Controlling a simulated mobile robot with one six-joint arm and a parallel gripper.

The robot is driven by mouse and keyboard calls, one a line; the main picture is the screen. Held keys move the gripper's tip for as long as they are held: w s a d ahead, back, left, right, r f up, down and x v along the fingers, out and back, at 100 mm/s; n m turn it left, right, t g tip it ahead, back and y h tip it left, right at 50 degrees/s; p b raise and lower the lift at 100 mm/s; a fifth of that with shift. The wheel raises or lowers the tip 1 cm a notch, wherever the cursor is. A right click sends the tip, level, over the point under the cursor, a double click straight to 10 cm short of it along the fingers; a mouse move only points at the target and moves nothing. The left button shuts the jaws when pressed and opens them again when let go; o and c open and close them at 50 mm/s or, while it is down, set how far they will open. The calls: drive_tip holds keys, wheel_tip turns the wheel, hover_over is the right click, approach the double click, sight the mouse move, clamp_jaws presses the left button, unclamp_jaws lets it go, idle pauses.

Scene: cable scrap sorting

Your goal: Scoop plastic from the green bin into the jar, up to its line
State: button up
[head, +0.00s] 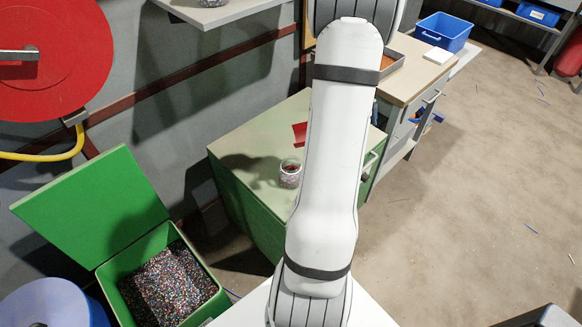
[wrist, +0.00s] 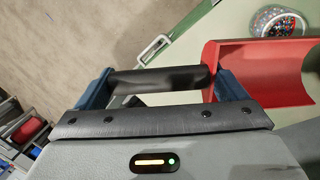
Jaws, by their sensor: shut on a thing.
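The red scoop (wrist: 262,70) shows at the right of the wrist view, with its black handle (wrist: 150,82) between my gripper's (wrist: 163,78) blue-grey fingers. My gripper is shut on this handle. No plastic shows in the visible part of the scoop. In the head view only a red bit of the scoop (head: 300,132) shows beside my arm, which hides my gripper. The clear jar (head: 289,174) stands on the green cabinet and holds some coloured granules; it also shows beyond the scoop in the wrist view (wrist: 277,20). Its line cannot be made out. The green bin (head: 107,274) is open, with coloured plastic granules (head: 170,286) inside.
The green cabinet (head: 245,142) top is mostly clear around the jar. The bin's raised green lid (head: 90,210) stands behind it. A blue drum (head: 45,305) is at lower left. A red reel (head: 60,60) hangs on the wall. A workbench (head: 412,75) stands beyond the cabinet.

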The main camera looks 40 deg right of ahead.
drive_tip(key=shift+s+d+f+p, duration=0.15)
drive_tip(key=shift+s+d+p, duration=0.1)
drive_tip(key=shift+p, duration=0.15)
drive_tip(key=shift+w, duration=0.1)
drive_tip(key=shift+r+p, duration=1)
drive_tip(key=shift+r, duration=0.55)
